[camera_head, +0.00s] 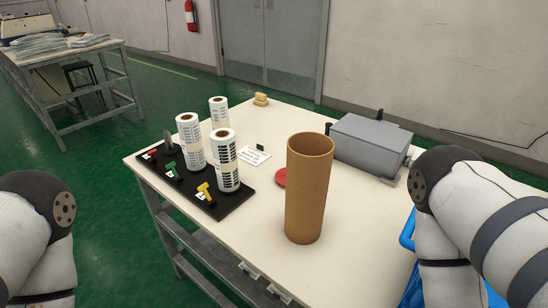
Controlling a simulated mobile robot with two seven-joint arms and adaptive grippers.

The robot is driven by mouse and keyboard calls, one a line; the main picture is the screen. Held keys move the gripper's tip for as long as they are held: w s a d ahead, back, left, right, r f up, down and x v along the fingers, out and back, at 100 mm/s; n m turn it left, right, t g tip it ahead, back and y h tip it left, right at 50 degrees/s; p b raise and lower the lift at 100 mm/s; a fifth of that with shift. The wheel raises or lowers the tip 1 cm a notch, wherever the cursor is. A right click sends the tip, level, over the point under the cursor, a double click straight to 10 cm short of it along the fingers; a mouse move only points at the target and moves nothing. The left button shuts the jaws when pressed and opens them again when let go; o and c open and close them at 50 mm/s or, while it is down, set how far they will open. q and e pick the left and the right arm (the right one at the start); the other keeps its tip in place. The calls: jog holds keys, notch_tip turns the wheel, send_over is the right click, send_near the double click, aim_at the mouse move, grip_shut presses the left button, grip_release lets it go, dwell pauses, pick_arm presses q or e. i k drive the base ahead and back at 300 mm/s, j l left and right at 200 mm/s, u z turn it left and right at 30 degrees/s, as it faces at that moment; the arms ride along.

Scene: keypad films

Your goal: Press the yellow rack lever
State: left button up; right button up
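The yellow lever (205,190) stands on the near right part of the black rack (228,205), on the left side of the white table. It sits in front of a white label roll (225,162). A green lever (172,170) and a red lever (150,155) are farther left along the same front edge. Nothing covers the yellow lever. Links of my arms show at the left and right edges of the picture. Neither gripper is in view, and nothing of mine touches the rack.
Two more label rolls, one nearer (190,142) and one farther back (219,113), stand at the rack. A tall brown tube (309,190) stands right of it, partly hiding a red disc (280,177). A grey machine (368,145) is at the back right. The table's front (345,275) is clear.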

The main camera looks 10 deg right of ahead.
aim_at(203, 187)
jog(key=k+j+z, duration=0.1)
jog(key=j, duration=0.3)
jog(key=k+j+z, duration=0.15)
jog(key=j, duration=0.25)
jog(key=j+z, duration=0.1)
jog(key=j, duration=0.3)
jog(key=k+j+z, duration=0.15)
jog(key=j, duration=0.25)
jog(key=k, duration=0.05)
